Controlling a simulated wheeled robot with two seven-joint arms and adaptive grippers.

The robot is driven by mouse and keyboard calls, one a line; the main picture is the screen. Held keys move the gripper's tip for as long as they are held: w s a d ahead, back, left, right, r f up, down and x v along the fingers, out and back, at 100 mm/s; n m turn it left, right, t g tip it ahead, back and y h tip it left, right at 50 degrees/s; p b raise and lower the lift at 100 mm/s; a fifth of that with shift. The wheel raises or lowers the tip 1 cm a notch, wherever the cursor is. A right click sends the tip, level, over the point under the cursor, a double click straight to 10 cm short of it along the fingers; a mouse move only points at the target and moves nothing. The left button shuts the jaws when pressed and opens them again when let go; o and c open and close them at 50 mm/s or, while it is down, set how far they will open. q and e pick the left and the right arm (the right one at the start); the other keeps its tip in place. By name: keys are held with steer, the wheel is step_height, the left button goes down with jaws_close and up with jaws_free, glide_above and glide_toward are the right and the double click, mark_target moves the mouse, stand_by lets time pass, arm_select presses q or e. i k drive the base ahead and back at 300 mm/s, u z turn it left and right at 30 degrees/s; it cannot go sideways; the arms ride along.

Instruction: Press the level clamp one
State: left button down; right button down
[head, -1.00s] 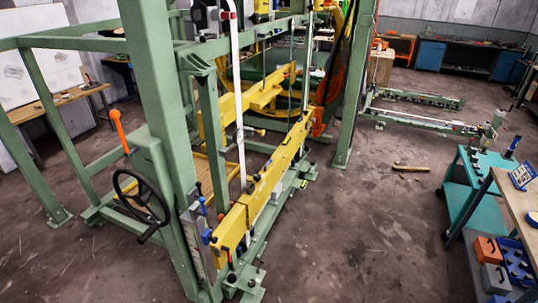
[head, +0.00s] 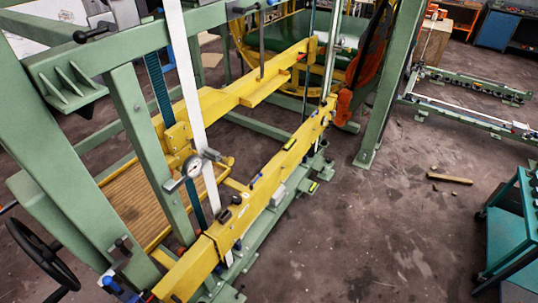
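I cannot tell for certain which part is level clamp one. A blue-handled clamp-like fitting (head: 120,288) sits at the near end of the long yellow beam (head: 268,183), at the lower left of the head view, partly cut off by the bottom edge. A small dark knob (head: 122,243) stands on the green frame just above it. A round dial (head: 192,166) on a bracket stands beside the white vertical strip (head: 198,110). Small black and blue fittings (head: 236,200) lie along the beam's top. Neither of my grippers shows in the head view.
A green steel post (head: 140,150) and a black handwheel (head: 40,255) crowd the left side. A teal cart (head: 515,235) stands at the right edge. The brown floor (head: 380,240) between beam and cart is mostly open, with a small wooden piece (head: 450,179) on it.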

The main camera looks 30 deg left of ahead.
mark_target(260, 174)
steer(key=i, duration=1.7)
steer(key=u, duration=3.15)
